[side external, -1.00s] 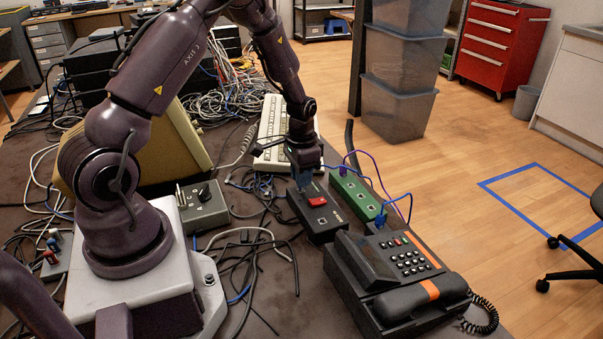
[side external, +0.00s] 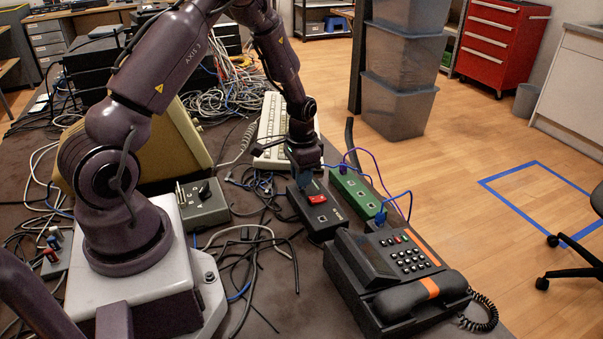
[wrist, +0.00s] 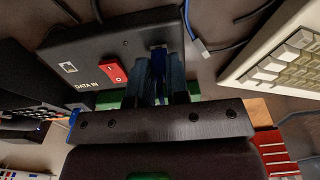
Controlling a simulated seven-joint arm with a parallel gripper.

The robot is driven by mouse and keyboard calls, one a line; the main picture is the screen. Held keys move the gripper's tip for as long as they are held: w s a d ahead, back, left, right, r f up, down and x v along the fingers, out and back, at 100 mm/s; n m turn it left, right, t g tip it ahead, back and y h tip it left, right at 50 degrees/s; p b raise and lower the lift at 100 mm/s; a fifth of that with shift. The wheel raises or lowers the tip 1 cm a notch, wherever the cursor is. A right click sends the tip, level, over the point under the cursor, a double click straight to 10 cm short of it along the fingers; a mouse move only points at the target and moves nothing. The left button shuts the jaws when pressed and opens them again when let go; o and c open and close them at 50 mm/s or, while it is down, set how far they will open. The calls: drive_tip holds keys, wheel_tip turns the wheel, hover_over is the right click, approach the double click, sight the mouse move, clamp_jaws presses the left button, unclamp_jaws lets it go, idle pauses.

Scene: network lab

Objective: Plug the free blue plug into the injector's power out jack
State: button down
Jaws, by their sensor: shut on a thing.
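The injector (side external: 322,217) is a black box with a red switch (side external: 317,199), standing between the keyboard and the telephone. In the wrist view its face (wrist: 118,44) shows a port marked DATA IN and the red switch. My gripper (side external: 305,180) points down at the injector's far end. Its fingers are shut on the blue plug (wrist: 158,62), which shows between them at the box's edge beside the switch. The fingers and plug hide the power out jack, so I cannot tell whether the plug's tip is inside it.
A green box (side external: 355,193) with purple and blue cables stands close on the injector's right. A telephone (side external: 395,280) sits in front, and a keyboard (side external: 270,130) behind. A grey switch box (side external: 203,206) and loose black cables lie to the left.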

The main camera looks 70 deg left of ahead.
drive_tip(key=c, duration=1)
unclamp_jaws()
drive_tip(key=shift+c, duration=0.2)
wheel_tip(320, 180, up, 13)
drive_tip(key=s+d+r+t, duration=0.5)
drive_tip(key=s+d+r, duration=1.1)
drive_tip(key=d, duration=0.1)
drive_tip(key=shift+d+r+t, duration=0.3)
drive_tip(key=shift+d, duration=0.1)
